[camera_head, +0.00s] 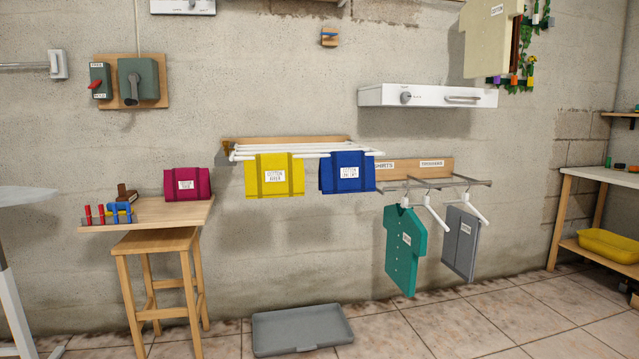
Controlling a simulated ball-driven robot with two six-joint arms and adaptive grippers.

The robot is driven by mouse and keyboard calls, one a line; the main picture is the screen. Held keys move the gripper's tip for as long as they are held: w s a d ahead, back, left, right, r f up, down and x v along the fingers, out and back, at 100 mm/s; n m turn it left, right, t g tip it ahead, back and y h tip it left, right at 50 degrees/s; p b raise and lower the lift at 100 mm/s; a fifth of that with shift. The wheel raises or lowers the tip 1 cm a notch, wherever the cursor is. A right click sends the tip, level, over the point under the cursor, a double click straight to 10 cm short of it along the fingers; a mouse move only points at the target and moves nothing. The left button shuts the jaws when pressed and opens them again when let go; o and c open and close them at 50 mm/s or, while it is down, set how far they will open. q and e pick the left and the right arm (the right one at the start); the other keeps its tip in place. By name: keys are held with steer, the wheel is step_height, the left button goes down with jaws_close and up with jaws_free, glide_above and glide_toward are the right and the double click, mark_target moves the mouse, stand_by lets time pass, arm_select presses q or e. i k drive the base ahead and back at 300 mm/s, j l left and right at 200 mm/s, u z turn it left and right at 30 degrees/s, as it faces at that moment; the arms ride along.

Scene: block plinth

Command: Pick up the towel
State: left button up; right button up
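Three towels with white labels show in the head view. A magenta towel (201,184) sits folded on the wooden wall shelf (160,214) at the left. A yellow towel (265,188) and a blue towel (340,185) hang over the white bars of the wall rack (372,154) in the middle. The small label print is hard to read. Neither of my grippers is in view.
A wooden stool (160,241) stands under the shelf. A grey tray (300,328) lies on the floor. A teal shirt (401,262) and grey trousers (461,255) hang right of the towels, below a white wall unit (440,96). A workbench (600,174) stands far right.

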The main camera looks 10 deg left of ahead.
mark_target(270, 174)
steer(key=i, duration=0.6)
steer(key=i+l+u, duration=0.15)
steer(key=i, duration=0.45)
